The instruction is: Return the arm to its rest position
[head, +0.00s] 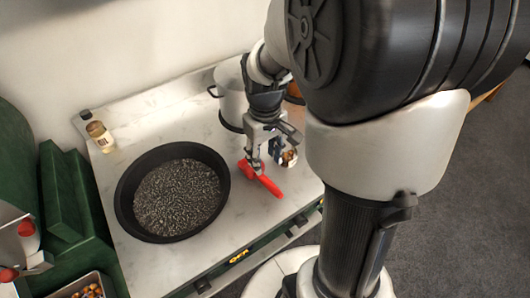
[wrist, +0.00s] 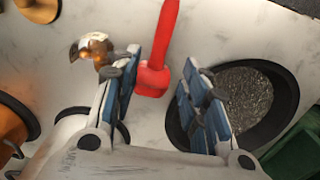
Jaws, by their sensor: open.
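My gripper (head: 266,162) hangs over the right part of the marble counter (head: 133,258), close to a red tool (head: 262,180). In the wrist view my gripper (wrist: 153,108) has its two blue-padded fingers spread apart. The red tool (wrist: 155,78) shows beyond and between the fingertips, lying on the counter. Nothing is seen held between the fingers. My arm covers much of the right side of the head view.
A black pan (head: 122,205) of dark gravel-like stuff stands left of the gripper. A white pot (head: 230,98) stands behind. A small bag of brown pieces (wrist: 92,50) is near the fingers. A jar (head: 98,134) is at back left; a chestnut tray (head: 65,292) is front left.

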